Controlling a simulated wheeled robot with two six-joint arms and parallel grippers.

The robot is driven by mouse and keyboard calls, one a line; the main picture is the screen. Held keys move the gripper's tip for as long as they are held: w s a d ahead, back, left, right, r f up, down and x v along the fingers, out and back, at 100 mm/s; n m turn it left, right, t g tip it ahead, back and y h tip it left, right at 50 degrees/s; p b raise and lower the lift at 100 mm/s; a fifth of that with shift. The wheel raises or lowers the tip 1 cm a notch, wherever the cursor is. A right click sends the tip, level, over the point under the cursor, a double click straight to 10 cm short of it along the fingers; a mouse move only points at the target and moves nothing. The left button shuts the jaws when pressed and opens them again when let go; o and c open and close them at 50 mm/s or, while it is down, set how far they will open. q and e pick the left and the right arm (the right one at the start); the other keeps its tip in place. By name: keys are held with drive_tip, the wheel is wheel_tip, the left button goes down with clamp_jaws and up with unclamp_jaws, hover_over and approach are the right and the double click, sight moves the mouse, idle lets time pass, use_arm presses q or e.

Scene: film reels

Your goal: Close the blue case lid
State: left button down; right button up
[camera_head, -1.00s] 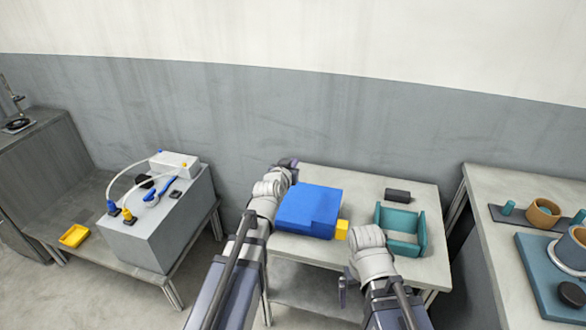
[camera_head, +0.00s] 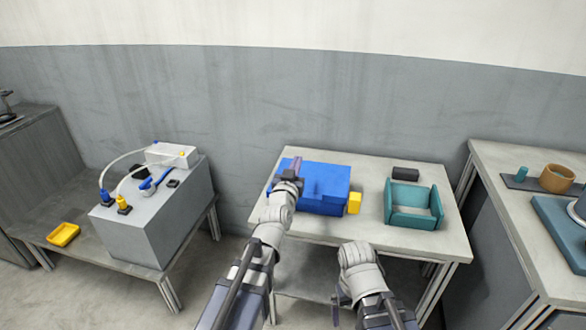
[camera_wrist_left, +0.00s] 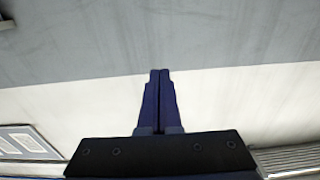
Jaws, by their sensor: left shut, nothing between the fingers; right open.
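The blue case (camera_head: 328,182) sits on the left part of the small table. Its blue top looks roughly flat, but I cannot tell whether the lid is fully down. My left gripper (camera_head: 297,164) reaches over the left part of the case and hides some of it. Its fingers are pressed together and empty, as the left wrist view (camera_wrist_left: 160,74) shows. I cannot tell whether it touches the case. My right gripper (camera_head: 338,302) is low in front of the table, open and apart from the case.
A yellow block (camera_head: 354,203) is at the case's right side. A teal open tray (camera_head: 412,221) and a dark block (camera_head: 405,174) are further right on the table (camera_head: 375,235). A grey box with cables (camera_head: 165,225) stands on the left bench. Another table is at the right.

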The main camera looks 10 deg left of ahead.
use_arm(q)
drive_tip(key=shift+s+f+t+b, duration=0.8)
drive_tip(key=shift+f+b, duration=1.15)
drive_tip(key=shift+b, duration=1.65)
drive_tip(key=shift+s+f+t+b, duration=0.35)
drive_tip(key=shift+f+t+b, duration=1.25)
drive_tip(key=shift+b, duration=1.95)
drive_tip(key=shift+s+f+t+b, duration=0.6)
drive_tip(key=shift+f+b, duration=1.75)
drive_tip(key=shift+b, duration=1.25)
